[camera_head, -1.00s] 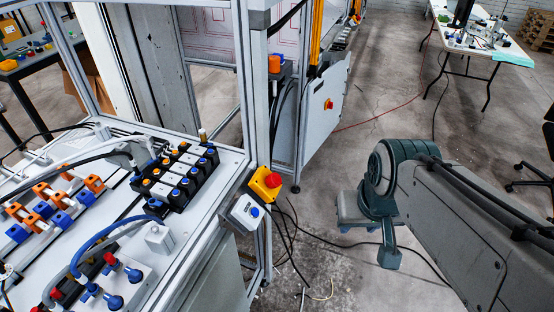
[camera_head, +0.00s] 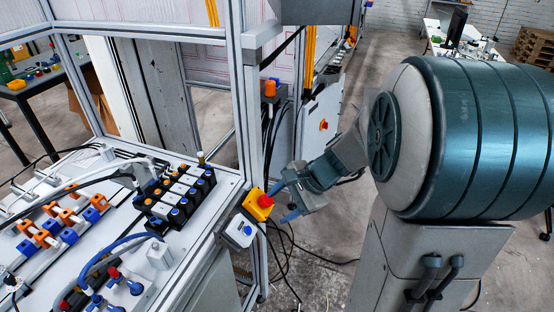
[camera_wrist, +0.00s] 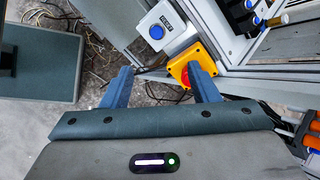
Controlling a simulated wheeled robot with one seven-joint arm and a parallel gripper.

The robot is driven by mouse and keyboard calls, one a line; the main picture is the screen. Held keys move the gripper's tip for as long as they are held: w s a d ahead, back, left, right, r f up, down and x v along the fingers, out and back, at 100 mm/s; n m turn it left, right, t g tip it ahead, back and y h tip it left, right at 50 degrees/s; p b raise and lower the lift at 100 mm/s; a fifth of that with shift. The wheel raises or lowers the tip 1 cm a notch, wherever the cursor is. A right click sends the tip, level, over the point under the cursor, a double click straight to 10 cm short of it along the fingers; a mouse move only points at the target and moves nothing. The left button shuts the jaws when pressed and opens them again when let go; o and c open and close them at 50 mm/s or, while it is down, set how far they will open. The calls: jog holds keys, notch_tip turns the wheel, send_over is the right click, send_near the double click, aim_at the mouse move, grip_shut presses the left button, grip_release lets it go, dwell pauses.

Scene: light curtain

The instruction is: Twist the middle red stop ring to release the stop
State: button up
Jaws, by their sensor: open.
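A yellow box with a red stop button (camera_head: 266,201) is fixed to the frame's corner post, close in front of my gripper (camera_head: 284,202). In the wrist view, my gripper (camera_wrist: 160,70) is open and empty, with two blue fingers apart. There the yellow box (camera_wrist: 203,50) lies beyond the right finger, which partly hides the red button (camera_wrist: 184,77). The button is right of the middle of the gap. I cannot tell whether a finger touches it. A second red stop button (camera_head: 324,125) on a yellow base is on the grey cabinet farther back.
A grey box with a blue button (camera_head: 247,230) hangs next to the yellow box; it also shows in the wrist view (camera_wrist: 156,32). Aluminium posts (camera_head: 247,110) stand close by. The worktop (camera_head: 200,235) at left carries valves and hoses. Loose cables hang below the boxes.

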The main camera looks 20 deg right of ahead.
aim_at(269, 199)
jog(key=w+d+f+m+t+y+p, duration=0.1)
jog(key=w+d+f+m+t, duration=0.1)
jog(key=w+d+m, duration=0.3)
jog(key=shift+m, duration=0.6)
jog(key=b+x, duration=0.4)
jog(key=x, duration=0.4)
jog(key=shift+w+a, duration=0.25)
jog(key=shift+w, duration=0.05)
jog(key=shift+w+a+f+b, duration=0.35)
jog(key=shift+a+f+b, duration=0.1)
jog(key=shift+b, duration=0.25)
jog(key=shift+r, duration=0.1)
jog(key=c, duration=1)
jog(key=shift+o, duration=0.2)
